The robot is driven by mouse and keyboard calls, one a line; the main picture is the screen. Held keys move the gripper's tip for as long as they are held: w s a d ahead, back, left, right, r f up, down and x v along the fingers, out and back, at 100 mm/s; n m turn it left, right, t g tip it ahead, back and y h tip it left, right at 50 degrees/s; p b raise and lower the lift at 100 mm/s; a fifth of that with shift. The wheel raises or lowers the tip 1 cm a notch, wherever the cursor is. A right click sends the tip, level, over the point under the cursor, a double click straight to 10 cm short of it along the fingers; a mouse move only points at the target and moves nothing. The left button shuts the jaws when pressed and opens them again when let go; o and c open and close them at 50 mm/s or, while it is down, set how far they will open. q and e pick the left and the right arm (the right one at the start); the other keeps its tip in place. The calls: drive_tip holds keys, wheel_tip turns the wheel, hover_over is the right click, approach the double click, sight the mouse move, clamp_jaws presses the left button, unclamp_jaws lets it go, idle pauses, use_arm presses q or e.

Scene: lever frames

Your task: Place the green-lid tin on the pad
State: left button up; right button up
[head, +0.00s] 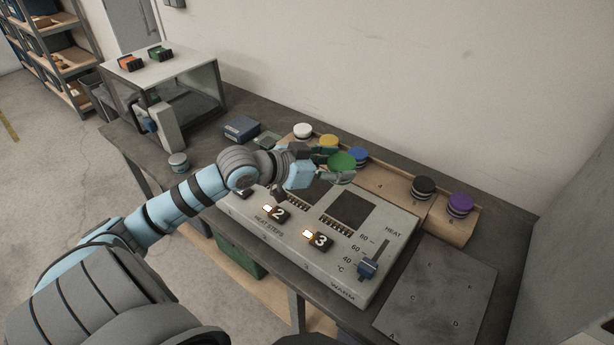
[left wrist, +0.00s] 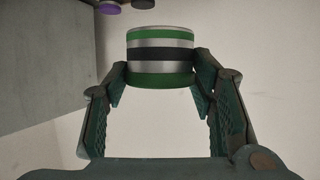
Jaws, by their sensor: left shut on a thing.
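The green-lid tin (head: 342,160) is in my left gripper (head: 333,166), above the back part of the heater panel. In the left wrist view the tin (left wrist: 160,55) shows green, silver and black bands, between the tips of the two fingers (left wrist: 160,88). The left gripper is shut on it. A dark square pad (head: 352,208) lies on the panel, in front of and below the tin. Another dark patch on the panel is partly hidden by my left arm. My right gripper is not in view.
A wooden rack behind holds white (head: 303,130), yellow (head: 328,142), blue (head: 357,154), black (head: 424,186) and purple (head: 460,203) lidded tins. A grey plate (head: 440,295) lies at right.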

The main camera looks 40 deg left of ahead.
use_arm(q)
drive_tip(key=w+a+r+n+y+p, duration=0.25)
drive_tip(key=w+a+n+y, duration=0.35)
drive_tip(key=a+n+y, duration=0.5)
drive_tip(key=f+b, duration=0.1)
drive_tip(key=f, duration=0.5)
drive_tip(key=f+m+b, duration=0.1)
drive_tip(key=f+b, duration=0.1)
drive_tip(key=f, duration=0.4)
drive_tip(key=a+f+m+b, duration=0.1)
drive_tip(key=f, duration=0.6)
drive_tip(key=shift+f+h, duration=0.1)
drive_tip(key=shift+h, duration=0.3)
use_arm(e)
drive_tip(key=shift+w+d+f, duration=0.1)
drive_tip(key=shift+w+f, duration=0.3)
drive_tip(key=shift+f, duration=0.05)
use_arm(q)
drive_tip(key=o, duration=1.2)
